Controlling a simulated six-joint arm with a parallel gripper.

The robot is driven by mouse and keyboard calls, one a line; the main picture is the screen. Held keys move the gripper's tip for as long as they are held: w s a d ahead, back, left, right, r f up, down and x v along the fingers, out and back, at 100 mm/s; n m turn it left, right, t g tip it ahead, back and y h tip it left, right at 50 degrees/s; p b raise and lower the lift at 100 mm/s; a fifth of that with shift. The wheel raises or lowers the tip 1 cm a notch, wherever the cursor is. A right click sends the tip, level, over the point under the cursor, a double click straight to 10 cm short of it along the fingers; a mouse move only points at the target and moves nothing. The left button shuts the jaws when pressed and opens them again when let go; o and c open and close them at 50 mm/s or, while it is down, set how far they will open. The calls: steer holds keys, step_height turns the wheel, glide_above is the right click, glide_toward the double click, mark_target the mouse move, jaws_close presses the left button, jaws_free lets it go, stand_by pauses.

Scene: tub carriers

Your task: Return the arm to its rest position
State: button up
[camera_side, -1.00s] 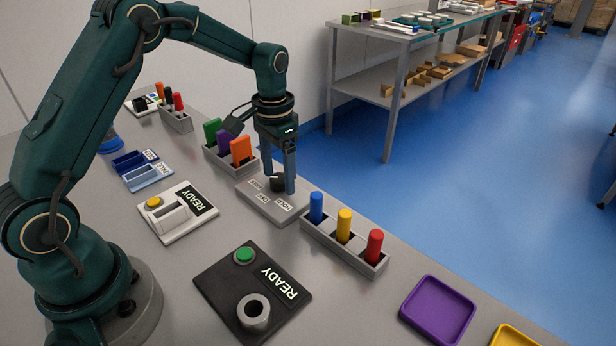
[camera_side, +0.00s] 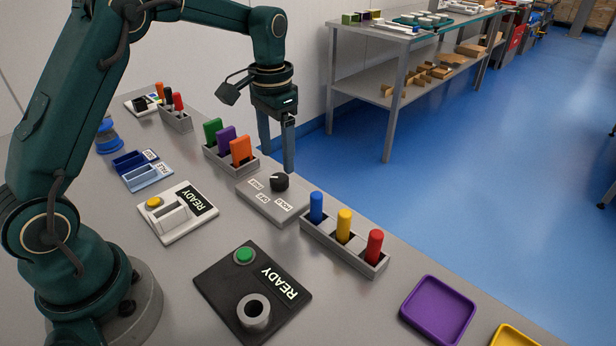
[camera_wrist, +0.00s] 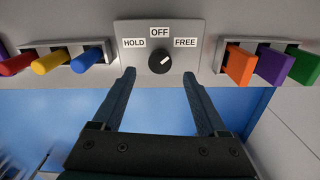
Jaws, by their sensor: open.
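My gripper (camera_side: 277,148) is open and empty. It hangs fingers down above and behind the grey switch box, clear of the black knob (camera_side: 279,182). In the wrist view my gripper (camera_wrist: 163,82) shows both fingers spread apart, with the knob (camera_wrist: 161,60) beyond and between the tips. The switch box (camera_wrist: 190,27) has labels HOLD, OFF and FREE. The knob's white mark points up and right, toward FREE.
A grey rack (camera_side: 345,254) with blue, yellow and red pegs stands right of the box. Another rack (camera_side: 232,160) holds green, purple and orange blocks. Two READY stations (camera_side: 218,284) (camera_side: 165,220) stand in front. A purple tray (camera_side: 438,310) is at right. Space above the table is open.

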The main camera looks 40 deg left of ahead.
steer(key=s+d+r+t, duration=0.4)
steer(key=s+r, duration=0.4)
steer(key=r, duration=0.4)
steer(key=s+d+f+n+t, duration=0.1)
steer(key=s+f, duration=0.3)
steer(key=s, duration=0.7)
steer(key=shift+d+f+t, duration=0.3)
steer(key=shift+d, duration=0.25)
